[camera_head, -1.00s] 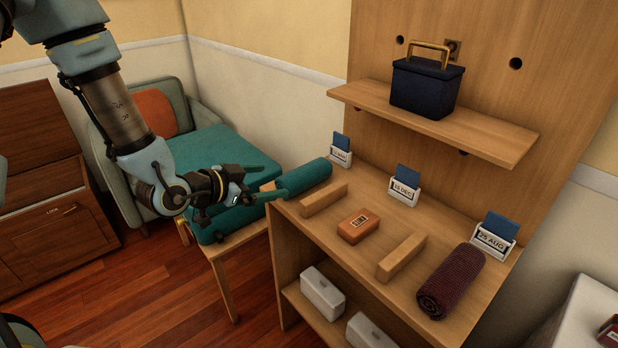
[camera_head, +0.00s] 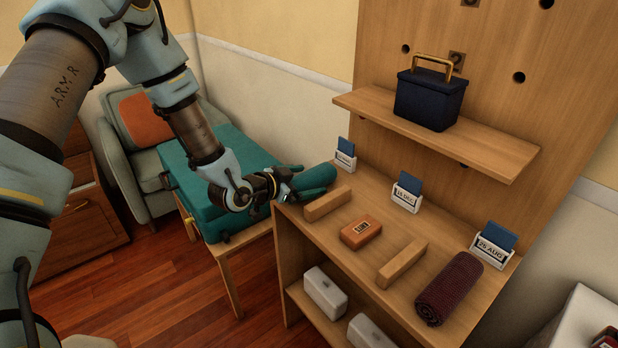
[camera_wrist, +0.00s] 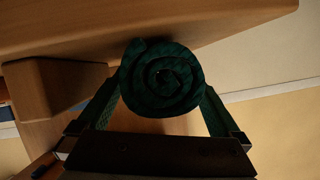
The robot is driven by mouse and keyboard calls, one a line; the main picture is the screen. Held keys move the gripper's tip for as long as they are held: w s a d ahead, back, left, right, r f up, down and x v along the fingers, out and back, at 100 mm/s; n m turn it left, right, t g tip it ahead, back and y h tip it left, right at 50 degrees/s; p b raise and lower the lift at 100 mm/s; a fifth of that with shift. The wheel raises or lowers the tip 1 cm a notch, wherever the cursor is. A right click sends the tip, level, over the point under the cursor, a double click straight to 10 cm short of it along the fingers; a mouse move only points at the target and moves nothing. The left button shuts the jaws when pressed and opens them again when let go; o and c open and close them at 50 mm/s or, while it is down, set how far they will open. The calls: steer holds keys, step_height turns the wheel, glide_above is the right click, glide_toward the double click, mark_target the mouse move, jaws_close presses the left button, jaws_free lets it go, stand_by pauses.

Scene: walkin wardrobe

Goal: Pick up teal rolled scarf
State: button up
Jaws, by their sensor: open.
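The teal rolled scarf (camera_head: 314,180) lies on the left end of the wooden shelf top. In the wrist view its spiral end (camera_wrist: 162,78) faces the camera, near the middle. My gripper (camera_head: 284,188) is at the scarf's near end in the head view and hides part of it. In the wrist view my open gripper (camera_wrist: 160,108) has one finger on each side of the roll. I cannot tell whether the fingers touch it.
A wooden divider (camera_head: 327,204) stands just right of the scarf. Beyond it are an orange box (camera_head: 361,233), a second divider (camera_head: 402,263) and a maroon roll (camera_head: 450,288). Date card holders (camera_head: 345,161) line the back. A teal suitcase (camera_head: 205,200) lies left of the shelf.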

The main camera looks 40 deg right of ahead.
steer(key=shift+c, duration=0.2)
steer(key=c, duration=1.2)
steer(key=shift+c, duration=0.4)
